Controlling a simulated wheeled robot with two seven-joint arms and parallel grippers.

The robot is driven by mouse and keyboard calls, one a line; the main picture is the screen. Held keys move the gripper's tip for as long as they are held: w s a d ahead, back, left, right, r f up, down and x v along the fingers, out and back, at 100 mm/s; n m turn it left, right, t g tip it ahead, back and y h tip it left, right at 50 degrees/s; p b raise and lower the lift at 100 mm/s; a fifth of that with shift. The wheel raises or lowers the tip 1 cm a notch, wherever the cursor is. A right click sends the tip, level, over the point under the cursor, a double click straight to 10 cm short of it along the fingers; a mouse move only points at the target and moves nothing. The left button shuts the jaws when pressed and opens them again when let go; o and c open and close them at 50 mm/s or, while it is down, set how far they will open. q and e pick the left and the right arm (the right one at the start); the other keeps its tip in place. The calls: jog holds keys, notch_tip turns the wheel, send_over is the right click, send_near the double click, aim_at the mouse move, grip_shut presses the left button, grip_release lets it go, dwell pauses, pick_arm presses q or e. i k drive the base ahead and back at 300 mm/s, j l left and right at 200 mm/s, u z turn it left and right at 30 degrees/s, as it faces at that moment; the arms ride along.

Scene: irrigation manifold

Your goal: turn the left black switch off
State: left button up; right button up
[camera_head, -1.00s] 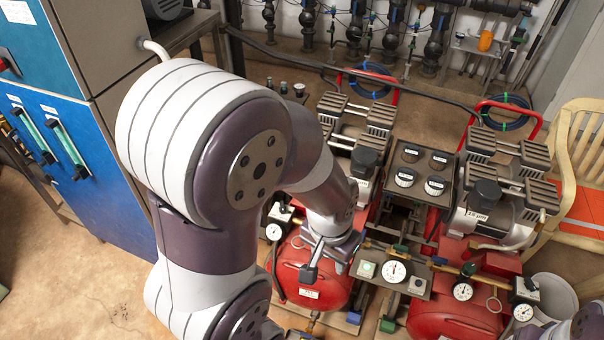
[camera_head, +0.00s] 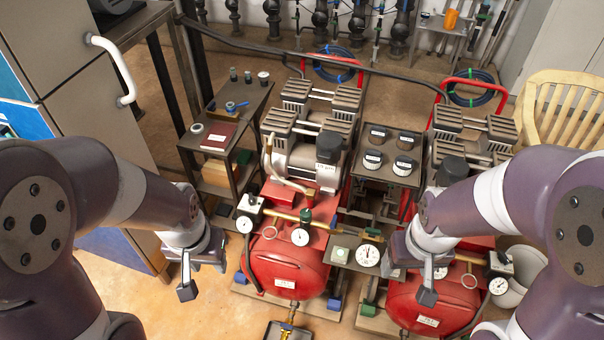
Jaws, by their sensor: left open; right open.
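A small black switch box (camera_head: 250,204) with a pale round mark sits at the left end of the brass pipe on the left red compressor (camera_head: 285,265). A similar black box (camera_head: 499,262) is on the right compressor (camera_head: 430,305). My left gripper (camera_head: 203,274) is open and empty, in front of and left of the left box, apart from it. My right gripper (camera_head: 415,274) is open and empty, over the front of the right compressor, left of the right box. Whether either gripper touches anything there, I cannot tell. The switch positions are too small to read.
A panel with several dials (camera_head: 388,155) stands between the compressors, with a round gauge (camera_head: 368,255) below it. A dark shelf rack (camera_head: 225,135) stands at left beside a grey cabinet (camera_head: 85,70). A wooden chair (camera_head: 560,105) and white bucket (camera_head: 522,275) are at right.

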aim_at(251, 200)
jog(key=k, duration=0.25)
jog(key=k+z, duration=0.1)
jog(key=z, duration=0.3)
jog(key=k+z, duration=0.1)
jog(key=z, duration=0.75)
jog(key=k+z, duration=0.15)
jog(key=z, duration=0.3)
jog(key=k+j, duration=0.1)
jog(key=j, duration=1)
jog(key=k+j+z, duration=0.1)
jog(key=j, duration=0.4)
jog(key=k+j, duration=0.15)
jog(key=j, duration=0.4)
